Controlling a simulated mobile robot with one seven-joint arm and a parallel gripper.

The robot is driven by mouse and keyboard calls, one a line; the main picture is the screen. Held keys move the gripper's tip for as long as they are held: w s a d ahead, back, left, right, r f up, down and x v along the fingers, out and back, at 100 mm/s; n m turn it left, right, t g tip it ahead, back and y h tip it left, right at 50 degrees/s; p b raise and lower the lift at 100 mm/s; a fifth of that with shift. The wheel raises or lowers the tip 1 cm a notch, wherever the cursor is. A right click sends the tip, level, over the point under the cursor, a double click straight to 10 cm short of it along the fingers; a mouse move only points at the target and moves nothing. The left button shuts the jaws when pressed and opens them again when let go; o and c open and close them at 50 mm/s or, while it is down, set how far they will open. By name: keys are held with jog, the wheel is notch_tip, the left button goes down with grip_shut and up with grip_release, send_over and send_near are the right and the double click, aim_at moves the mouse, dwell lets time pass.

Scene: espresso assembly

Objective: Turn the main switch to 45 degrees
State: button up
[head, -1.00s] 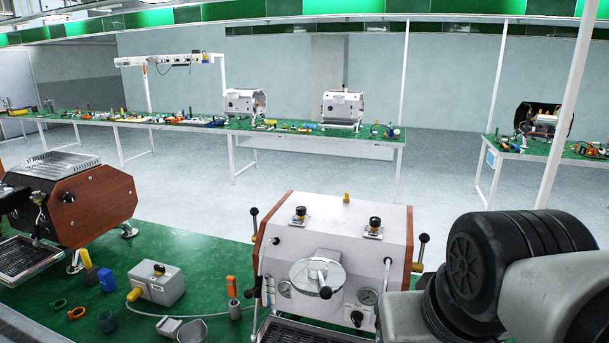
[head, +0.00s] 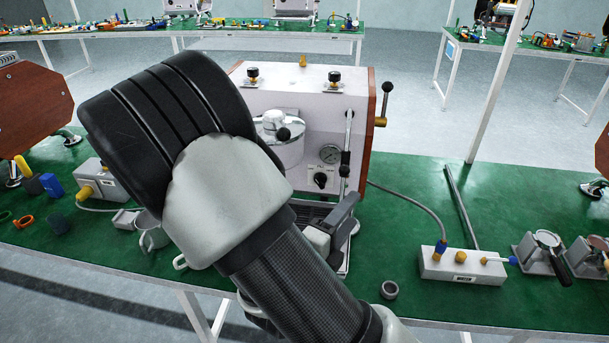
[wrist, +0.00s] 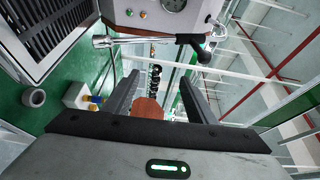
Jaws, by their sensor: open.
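The main switch looks to be the black knob (head: 320,180) on the front of the white espresso machine (head: 312,95), below the pressure gauge. I cannot tell its exact angle. My gripper (head: 338,222) is in front of the machine, below and slightly right of the knob, apart from it. In the wrist view my gripper (wrist: 157,98) has its two dark fingers spread with nothing between them. The machine's front (wrist: 160,14) is at the top of that view; I cannot clearly pick out the knob there. My arm hides the machine's left front in the head view.
A steel steam wand with a black grip (head: 345,158) hangs just right of the knob; it also crosses the top of the wrist view (wrist: 150,40). A drip grate (wrist: 45,30) lies below. A grey box with hoses (head: 462,265) and a small ring (head: 389,289) are to the right.

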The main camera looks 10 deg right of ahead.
aim_at(320, 181)
jog(key=a+f+n+t+y, duration=0.1)
jog(key=a+f+n+y, duration=0.1)
jog(key=n, duration=0.1)
jog(key=w+a+f+n+t+y+b, duration=0.1)
jog(key=a+f+n+y, duration=0.1)
jog(key=a+f+n, duration=0.1)
jog(key=w+a+f+n+t+y, duration=0.1)
jog(key=a+f+n+y, duration=0.1)
jog(key=n, duration=0.3)
jog(key=shift+w+a+f+t+b, duration=0.2)
jog(key=shift+a+f+t+b, duration=0.2)
jog(key=shift+a, duration=0.3)
jog(key=shift+w+f, duration=0.1)
jog(key=shift+w, duration=0.2)
jog(key=b+x, duration=0.4)
jog(key=x, duration=1.2)
jog(key=shift+w, duration=0.35)
jog(key=c, duration=1.1)
